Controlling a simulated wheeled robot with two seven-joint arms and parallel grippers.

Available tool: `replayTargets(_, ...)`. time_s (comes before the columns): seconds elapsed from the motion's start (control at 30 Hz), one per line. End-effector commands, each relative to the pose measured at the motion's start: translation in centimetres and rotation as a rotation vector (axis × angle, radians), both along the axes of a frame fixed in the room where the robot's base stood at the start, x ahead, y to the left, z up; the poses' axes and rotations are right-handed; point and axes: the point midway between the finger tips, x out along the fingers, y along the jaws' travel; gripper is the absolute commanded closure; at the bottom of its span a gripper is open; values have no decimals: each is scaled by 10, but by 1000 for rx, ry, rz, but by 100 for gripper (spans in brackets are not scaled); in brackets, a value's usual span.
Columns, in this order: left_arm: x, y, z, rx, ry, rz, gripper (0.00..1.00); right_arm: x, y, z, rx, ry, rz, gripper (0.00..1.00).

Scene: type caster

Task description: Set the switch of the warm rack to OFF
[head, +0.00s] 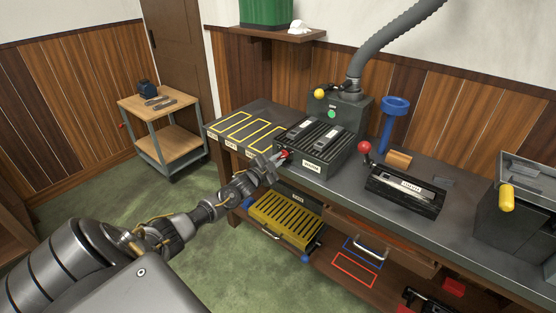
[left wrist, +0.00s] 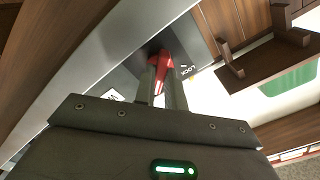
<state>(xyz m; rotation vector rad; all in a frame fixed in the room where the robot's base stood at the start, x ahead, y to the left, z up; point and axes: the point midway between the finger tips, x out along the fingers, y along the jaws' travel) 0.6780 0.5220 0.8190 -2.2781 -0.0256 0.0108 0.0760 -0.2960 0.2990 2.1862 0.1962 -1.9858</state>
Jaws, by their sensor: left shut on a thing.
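The dark slotted rack (head: 318,140), likely the warm rack, stands on the bench with a small white label (head: 311,166) on its front, too small to read surely. A red switch handle (head: 285,154) sticks out at its left front corner. My left gripper (head: 276,162) reaches it from the left and is shut on it. In the left wrist view the red handle (left wrist: 162,66) sits between the two fingers (left wrist: 161,90), beside lettering that seems to read LOCK. The switch's markings are otherwise hidden or too small to read. My right gripper is not in view.
Yellow-outlined spots (head: 236,124) mark the bench left of the rack. A grey machine with a hose (head: 340,106) stands behind it, and a black box with a red-knobbed lever (head: 405,190) to the right. A yellow slotted crate (head: 285,221) sits below.

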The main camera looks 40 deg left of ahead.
Motion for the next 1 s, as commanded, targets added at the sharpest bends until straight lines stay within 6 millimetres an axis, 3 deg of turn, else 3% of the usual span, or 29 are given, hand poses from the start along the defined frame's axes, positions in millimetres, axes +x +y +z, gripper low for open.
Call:
replayTargets(0.6, 0, -2, -1, -541, -9, 0, 100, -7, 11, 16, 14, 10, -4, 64)
replayTargets(1.0, 0, -2, -2, -789, -12, -1, 100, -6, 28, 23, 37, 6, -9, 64)
